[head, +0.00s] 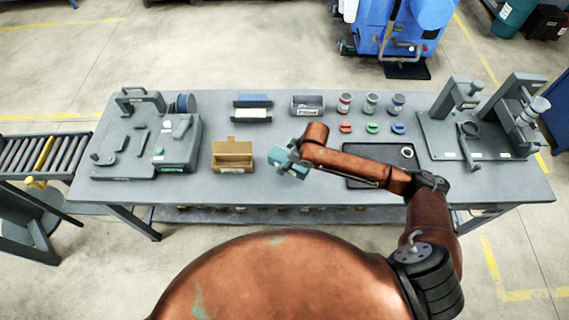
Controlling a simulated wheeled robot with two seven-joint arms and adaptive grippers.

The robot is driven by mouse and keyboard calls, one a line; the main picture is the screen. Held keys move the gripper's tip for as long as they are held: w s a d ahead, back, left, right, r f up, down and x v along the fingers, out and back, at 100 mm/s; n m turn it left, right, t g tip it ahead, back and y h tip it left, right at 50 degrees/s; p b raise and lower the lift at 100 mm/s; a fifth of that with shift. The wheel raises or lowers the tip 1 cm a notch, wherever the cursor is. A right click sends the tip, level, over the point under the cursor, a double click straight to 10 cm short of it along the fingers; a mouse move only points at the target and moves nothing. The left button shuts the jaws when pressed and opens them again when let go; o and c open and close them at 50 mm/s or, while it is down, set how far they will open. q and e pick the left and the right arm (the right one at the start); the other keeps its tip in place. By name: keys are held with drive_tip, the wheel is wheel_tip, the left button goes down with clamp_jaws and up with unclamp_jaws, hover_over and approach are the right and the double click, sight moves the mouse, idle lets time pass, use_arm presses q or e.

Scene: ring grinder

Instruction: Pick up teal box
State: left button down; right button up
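The teal box (278,156) is near the middle of the grey workbench, just right of an open tan box. My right arm reaches in from the right. My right gripper (292,158) is at the teal box and overlaps its right side in this view. The gripper and the end of the arm hide part of the box. I cannot tell whether the fingers are closed on it or whether the box touches the bench. My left gripper is not in view.
The open tan box (232,156) stands just left of the teal box. A dark tray (352,180) lies partly under my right arm. Red, green and blue jars with small matching parts stand behind. Grey machines occupy both bench ends. The front middle of the bench is clear.

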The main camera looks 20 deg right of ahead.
sight(294, 166)
drive_tip(key=s+r, duration=0.1)
drive_tip(key=d+r, duration=0.1)
drive_tip(key=s+r, duration=0.1)
drive_tip(key=r, duration=0.1)
drive_tip(key=shift+s+d, duration=0.35)
drive_tip(key=shift+d, duration=0.05)
drive_tip(key=s+d+r, duration=0.4)
drive_tip(key=s, duration=0.4)
drive_tip(key=shift+d+b, duration=0.15)
drive_tip(key=shift+b, duration=0.25)
drive_tip(key=shift+w, duration=0.1)
